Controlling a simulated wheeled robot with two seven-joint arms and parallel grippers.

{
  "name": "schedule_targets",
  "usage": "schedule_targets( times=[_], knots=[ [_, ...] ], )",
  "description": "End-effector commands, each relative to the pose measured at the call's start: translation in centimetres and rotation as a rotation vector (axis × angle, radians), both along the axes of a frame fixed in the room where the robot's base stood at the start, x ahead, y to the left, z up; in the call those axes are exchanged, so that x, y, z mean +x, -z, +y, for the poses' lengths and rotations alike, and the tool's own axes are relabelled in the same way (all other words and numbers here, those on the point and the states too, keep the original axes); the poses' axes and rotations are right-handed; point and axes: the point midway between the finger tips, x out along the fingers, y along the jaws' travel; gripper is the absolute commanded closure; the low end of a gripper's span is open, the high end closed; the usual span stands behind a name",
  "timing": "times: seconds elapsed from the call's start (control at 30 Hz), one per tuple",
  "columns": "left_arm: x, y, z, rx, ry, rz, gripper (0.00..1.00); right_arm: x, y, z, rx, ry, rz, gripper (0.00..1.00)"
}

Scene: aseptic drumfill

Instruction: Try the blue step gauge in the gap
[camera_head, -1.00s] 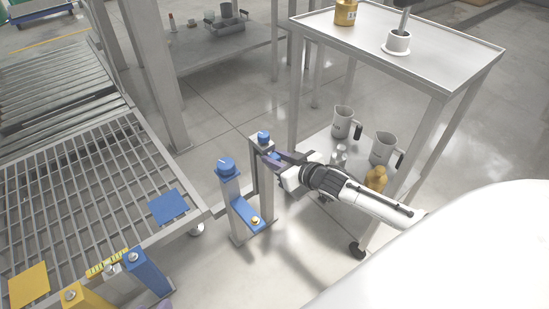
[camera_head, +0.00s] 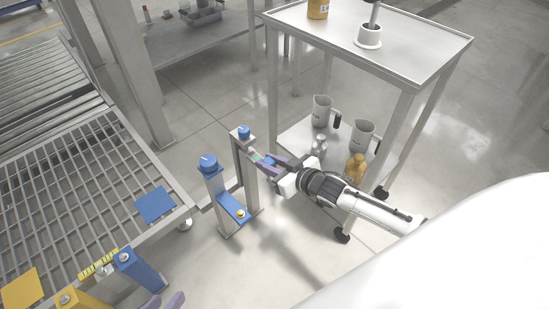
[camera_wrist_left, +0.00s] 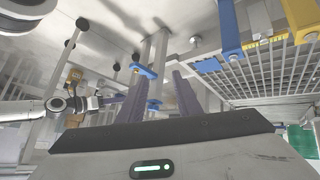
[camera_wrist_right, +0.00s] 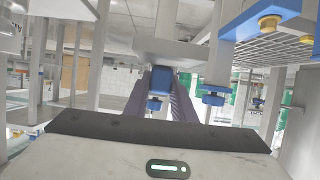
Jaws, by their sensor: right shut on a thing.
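My right gripper (camera_head: 268,161) is shut on a small blue block, likely the blue step gauge (camera_wrist_right: 160,82). The block shows between the purple fingers in the right wrist view.
A metal trolley (camera_head: 400,50) with jugs and a yellow bottle on its lower shelf stands right of the posts, close to my right arm. A grated conveyor table (camera_head: 90,200) with blue and yellow brackets is at the left.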

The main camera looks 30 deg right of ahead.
Motion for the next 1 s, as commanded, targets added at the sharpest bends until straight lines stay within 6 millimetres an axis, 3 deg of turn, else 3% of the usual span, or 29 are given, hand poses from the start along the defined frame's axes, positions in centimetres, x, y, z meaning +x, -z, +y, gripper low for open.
schedule_targets(
  times=[0.1,0.13,0.23,0.63,0.83,1.0],
  knots=[
    [0.0,0.0,0.0,0.0,0.0,0.0,0.69,-0.3,0.2,-0.1,-0.003,-0.001,0.003,1.0],
    [0.0,0.0,0.0,0.0,0.0,-0.001,0.69,-0.3,0.2,-0.2,-0.003,0.0,0.003,0.73],
    [0.0,-0.1,0.0,-0.001,0.0,-0.001,0.69,-0.4,0.2,-0.2,-0.002,0.001,0.004,0.58],
    [0.0,-0.6,0.1,0.005,0.0,-0.002,0.69,-1.0,-0.3,-0.3,-0.001,0.0,0.004,0.58],
    [-0.5,0.1,1.1,0.045,-0.019,0.027,0.69,-4.3,-1.8,-1.1,0.0,0.002,0.007,0.58],
    [-0.7,-0.6,1.9,0.033,-0.071,-0.011,0.69,-7.2,-3.1,-1.8,-0.002,0.001,0.005,0.58]
  ],
)
